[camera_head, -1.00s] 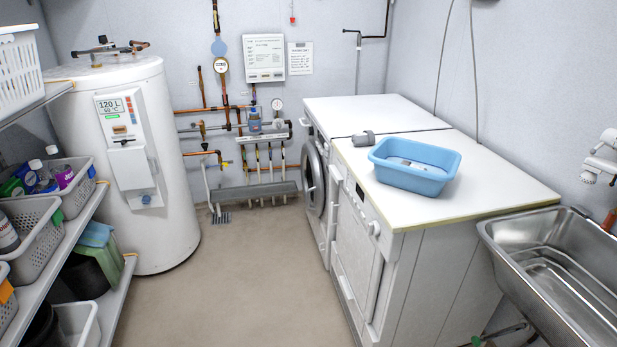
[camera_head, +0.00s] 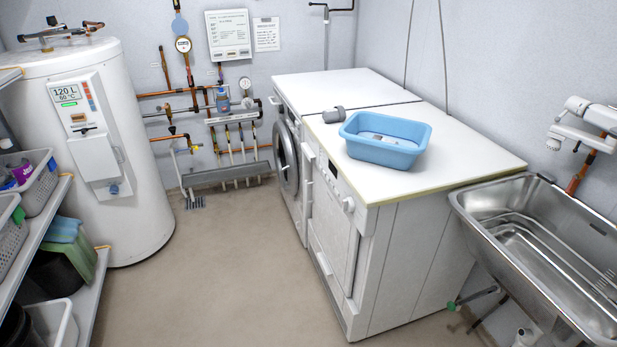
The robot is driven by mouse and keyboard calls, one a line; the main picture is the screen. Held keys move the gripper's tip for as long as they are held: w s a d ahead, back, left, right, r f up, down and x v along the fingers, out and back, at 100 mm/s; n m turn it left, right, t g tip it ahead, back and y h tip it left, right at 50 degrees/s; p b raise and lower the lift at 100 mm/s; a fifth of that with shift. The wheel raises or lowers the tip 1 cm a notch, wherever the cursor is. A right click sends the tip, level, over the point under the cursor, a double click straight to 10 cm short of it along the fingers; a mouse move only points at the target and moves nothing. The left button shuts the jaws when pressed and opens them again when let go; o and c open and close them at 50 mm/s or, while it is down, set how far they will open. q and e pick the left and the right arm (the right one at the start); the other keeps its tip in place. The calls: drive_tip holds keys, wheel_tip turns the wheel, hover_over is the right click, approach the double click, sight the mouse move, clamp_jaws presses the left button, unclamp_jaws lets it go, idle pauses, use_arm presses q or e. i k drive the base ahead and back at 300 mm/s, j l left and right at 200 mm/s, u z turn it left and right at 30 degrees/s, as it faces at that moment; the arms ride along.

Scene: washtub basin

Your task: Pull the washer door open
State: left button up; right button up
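The washer (camera_head: 292,196) stands against the back right wall, its front facing left. Its round door (camera_head: 287,158), with a dark window and a light rim, is seen at a steep slant on that front. The door looks shut, though the slant makes this hard to be sure of. Neither of my grippers shows in the head view.
A second white appliance (camera_head: 330,230) stands nearer, beside the washer. A blue tub (camera_head: 386,153) and a grey object (camera_head: 334,115) rest on top. A steel sink (camera_head: 540,250) is at right, a water heater (camera_head: 108,150) and shelves (camera_head: 88,290) at left. The middle floor (camera_head: 225,270) is clear.

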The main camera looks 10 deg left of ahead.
sight(280, 130)
drive_tip(key=i+j+z, duration=0.35)
drive_tip(key=j, duration=0.25)
drive_tip(key=i+j+z, duration=0.15)
drive_tip(key=j, duration=0.15)
drive_tip(key=i+j+z, duration=0.2)
drive_tip(key=j, duration=0.15)
drive_tip(key=k, duration=0.1)
